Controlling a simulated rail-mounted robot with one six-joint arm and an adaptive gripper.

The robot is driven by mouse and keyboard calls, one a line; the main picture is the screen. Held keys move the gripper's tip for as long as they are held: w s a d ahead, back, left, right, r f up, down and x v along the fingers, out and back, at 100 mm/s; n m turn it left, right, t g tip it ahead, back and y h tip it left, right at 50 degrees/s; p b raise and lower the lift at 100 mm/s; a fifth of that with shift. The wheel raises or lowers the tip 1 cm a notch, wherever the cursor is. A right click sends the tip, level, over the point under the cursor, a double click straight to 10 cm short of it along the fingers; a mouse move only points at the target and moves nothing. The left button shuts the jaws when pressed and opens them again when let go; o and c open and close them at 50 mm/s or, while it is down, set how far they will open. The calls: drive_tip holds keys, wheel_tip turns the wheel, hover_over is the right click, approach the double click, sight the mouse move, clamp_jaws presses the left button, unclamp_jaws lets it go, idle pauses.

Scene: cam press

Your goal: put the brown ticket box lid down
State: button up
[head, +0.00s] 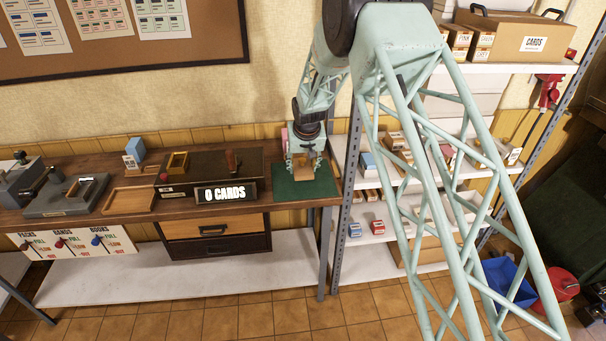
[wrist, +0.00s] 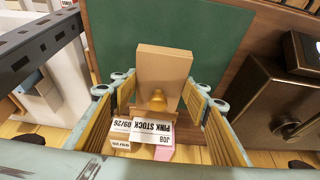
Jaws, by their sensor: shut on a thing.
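The brown ticket box lid (wrist: 165,68) is a tan, flat-faced piece with a brass knob (wrist: 157,101), seen between my gripper's fingers in the wrist view. My gripper (head: 304,172) is shut on it, over the green mat (head: 288,190) at the right end of the bench. The lid shows small and tan between the fingers in the head view (head: 304,175). The green mat also fills the upper middle of the wrist view (wrist: 120,35). I cannot tell whether the lid touches the mat.
A box labelled PINK STOCK (wrist: 142,130) stands close by in the wrist view. A loaded metal shelf (head: 345,215) stands right of the bench. The mat's left part is clear.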

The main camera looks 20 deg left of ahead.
sight(303, 170)
drive_tip(key=shift+f, duration=1.75)
drive_tip(key=shift+f, duration=0.15)
drive_tip(key=o, duration=0.8)
drive_tip(key=shift+r, duration=0.2)
drive_tip(key=shift+s+r, duration=0.15)
drive_tip(key=shift+r, duration=0.4)
drive_tip(key=shift+v, duration=5.4)
drive_tip(key=shift+d, duration=0.1)
